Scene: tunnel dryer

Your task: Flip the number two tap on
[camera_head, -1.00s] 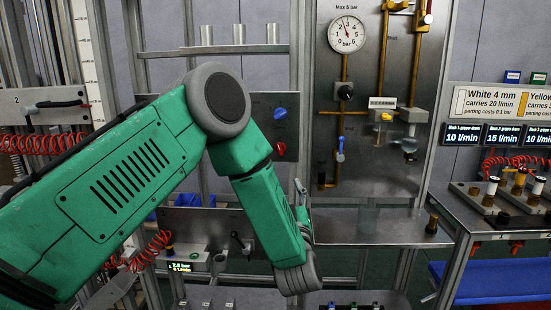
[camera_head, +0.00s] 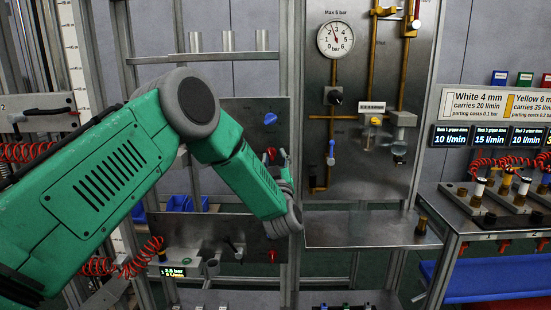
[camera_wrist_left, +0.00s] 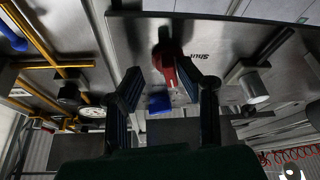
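A red tap handle (camera_head: 271,154) sits on a grey panel (camera_head: 240,112) below a blue tap handle (camera_head: 270,118). In the left wrist view the red handle (camera_wrist_left: 171,62) is near a label reading "Shut", with the blue handle (camera_wrist_left: 159,102) beyond it. No number is readable on either tap. My left gripper (camera_head: 281,158) is at the red handle, partly hidden by my forearm. In the wrist view my left gripper (camera_wrist_left: 172,78) is open, with the red handle between its fingers; contact cannot be told. My right gripper is not in view.
A steel panel (camera_head: 375,150) with a pressure gauge (camera_head: 335,39), pipes and a blue-handled valve (camera_head: 331,153) stands to the right. A metal shelf (camera_head: 370,228) juts out below it. A bench (camera_head: 470,210) with fittings is at far right. Red coiled hoses (camera_head: 125,262) hang at left.

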